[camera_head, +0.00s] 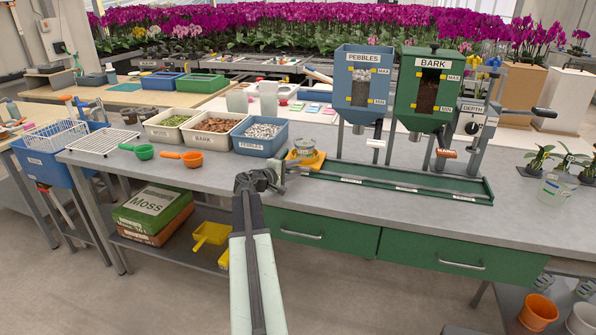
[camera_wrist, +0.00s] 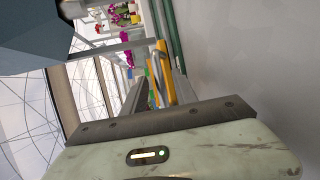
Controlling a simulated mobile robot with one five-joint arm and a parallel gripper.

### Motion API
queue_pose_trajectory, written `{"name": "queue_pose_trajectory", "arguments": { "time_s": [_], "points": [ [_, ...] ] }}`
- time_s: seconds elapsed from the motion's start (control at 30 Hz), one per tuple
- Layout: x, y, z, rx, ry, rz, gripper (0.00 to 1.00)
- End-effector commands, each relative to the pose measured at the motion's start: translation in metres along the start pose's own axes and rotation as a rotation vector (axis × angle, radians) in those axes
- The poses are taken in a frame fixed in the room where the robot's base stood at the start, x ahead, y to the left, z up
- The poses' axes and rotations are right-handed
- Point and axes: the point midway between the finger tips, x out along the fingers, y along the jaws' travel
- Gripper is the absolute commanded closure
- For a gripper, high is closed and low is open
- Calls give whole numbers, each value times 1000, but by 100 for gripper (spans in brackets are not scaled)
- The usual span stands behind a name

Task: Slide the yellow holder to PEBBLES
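The yellow holder (camera_head: 308,163) is at the left end of a long green tray with a rail (camera_head: 400,186), with what looks like a clear cup in it. It stands left of the blue PEBBLES hopper (camera_head: 362,85). My gripper (camera_head: 279,172) is just left of the holder, low over the bench edge. In the wrist view, the two dark fingers of my gripper (camera_wrist: 158,92) are apart, with the yellow holder (camera_wrist: 168,82) showing in the gap ahead of them. I cannot tell if either finger touches it.
The green BARK hopper (camera_head: 425,90) and a DEPTH press (camera_head: 478,120) stand right of PEBBLES along the tray. A blue pebbles bin (camera_head: 259,147) is close behind my gripper on the left. Small potted plants (camera_head: 540,158) and a clear cup (camera_head: 556,190) stand at the right.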

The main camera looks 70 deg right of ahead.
Motion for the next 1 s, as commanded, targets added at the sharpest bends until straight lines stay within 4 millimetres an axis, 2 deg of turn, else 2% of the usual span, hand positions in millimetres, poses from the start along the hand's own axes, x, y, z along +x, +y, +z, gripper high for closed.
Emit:
{"name": "queue_pose_trajectory", "arguments": {
  "time_s": [0.03, 0.1, 0.33, 0.37, 0.47, 1.0],
  "points": [
    [9, -1, -2, 0, 0, 0, 66],
    [16, -1, -1, 1, 0, 0, 66],
    [17, 0, 0, 1, 0, -1, 66],
    [17, 0, 0, 1, 0, -1, 71],
    [17, 0, 0, 1, 0, -1, 99],
    [17, 0, 2, 2, -2, -1, 100]
  ]
}}
